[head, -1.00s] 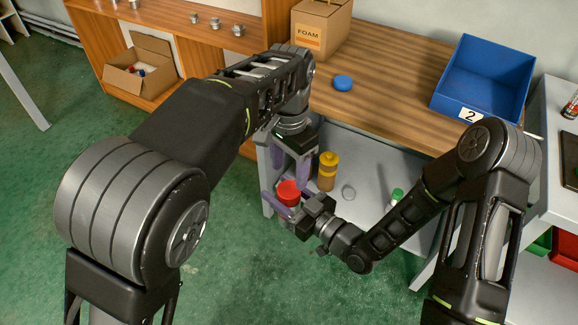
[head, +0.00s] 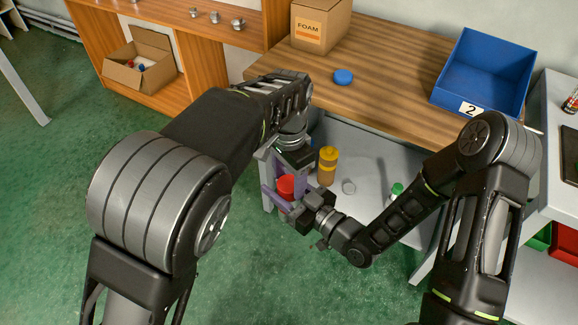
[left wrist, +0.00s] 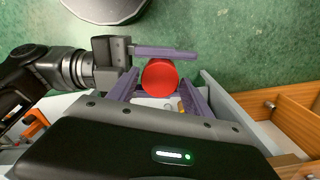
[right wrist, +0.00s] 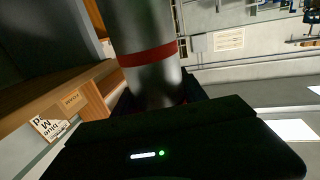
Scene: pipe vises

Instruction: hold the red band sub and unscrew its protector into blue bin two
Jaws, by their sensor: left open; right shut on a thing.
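The red band sub is a grey metal cylinder with a red band (right wrist: 148,55); it stands in my right gripper (head: 290,200), which is shut on it. Its red protector (head: 287,186) is on the upper end and shows as a red disc in the left wrist view (left wrist: 160,75). My left gripper (left wrist: 158,92) is open, pointing down, its purple fingers reaching to either side of the protector. I cannot tell whether they touch it. Blue bin two (head: 440,92) stands on the wooden bench at the back right, label 2 in front.
A blue disc (head: 343,77) and a FOAM box (head: 320,25) are on the bench (head: 390,75). A yellow-capped bottle (head: 327,166) and a green-capped one (head: 397,190) stand on the lower grey shelf, close to my grippers.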

